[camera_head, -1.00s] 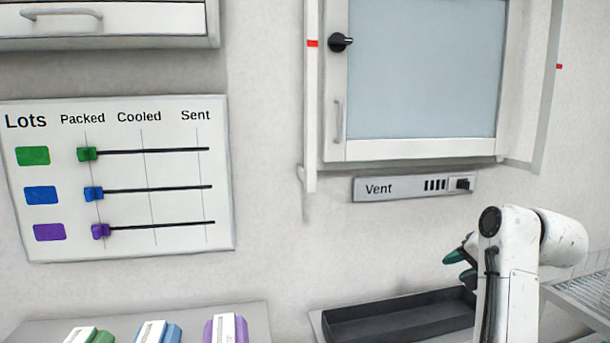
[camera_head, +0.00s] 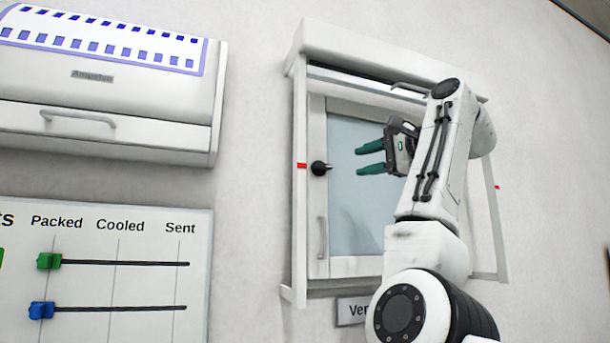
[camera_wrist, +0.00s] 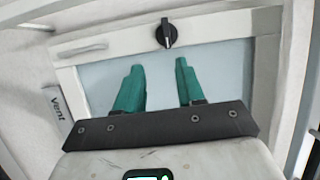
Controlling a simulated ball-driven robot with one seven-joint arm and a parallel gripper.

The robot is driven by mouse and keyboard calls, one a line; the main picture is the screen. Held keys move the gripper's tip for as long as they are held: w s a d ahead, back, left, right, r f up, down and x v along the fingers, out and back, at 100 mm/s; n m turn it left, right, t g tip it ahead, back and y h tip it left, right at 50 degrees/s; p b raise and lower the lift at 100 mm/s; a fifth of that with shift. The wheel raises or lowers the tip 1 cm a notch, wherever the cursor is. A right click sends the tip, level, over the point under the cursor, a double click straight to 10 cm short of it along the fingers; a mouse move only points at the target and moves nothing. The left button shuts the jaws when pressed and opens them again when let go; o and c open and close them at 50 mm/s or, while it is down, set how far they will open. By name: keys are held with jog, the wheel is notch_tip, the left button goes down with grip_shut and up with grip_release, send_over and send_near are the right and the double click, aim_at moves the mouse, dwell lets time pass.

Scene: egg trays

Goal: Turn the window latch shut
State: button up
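The window latch is a black knob (camera_head: 320,168) on the left side of the white window frame, beside a red mark (camera_head: 302,166) on the outer frame. It also shows in the wrist view as a black knob (camera_wrist: 166,33) with a light line along its grip, at the top centre. My gripper (camera_head: 364,159) is in front of the pane to the right of the latch, its two green fingers pointing left toward it. In the wrist view the fingers (camera_wrist: 157,77) are apart with nothing between them, and the knob lies beyond their tips, not touched.
A vertical handle (camera_head: 322,238) sits below the latch on the same frame. A Vent panel (camera_head: 353,311) is under the window, partly hidden by my arm. The Lots board (camera_head: 140,225) and a white cabinet (camera_head: 120,128) are to the left. Bare wall lies between them and the window.

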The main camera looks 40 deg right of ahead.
aim_at(325, 166)
jog(key=w, duration=0.3)
jog(key=w+a+p, duration=0.1)
jog(key=w, duration=0.3)
jog(key=w+a+r+p, duration=0.1)
jog(key=w, duration=0.2)
jog(key=shift+w, duration=0.25)
jog(key=shift+c, duration=0.3)
grip_shut()
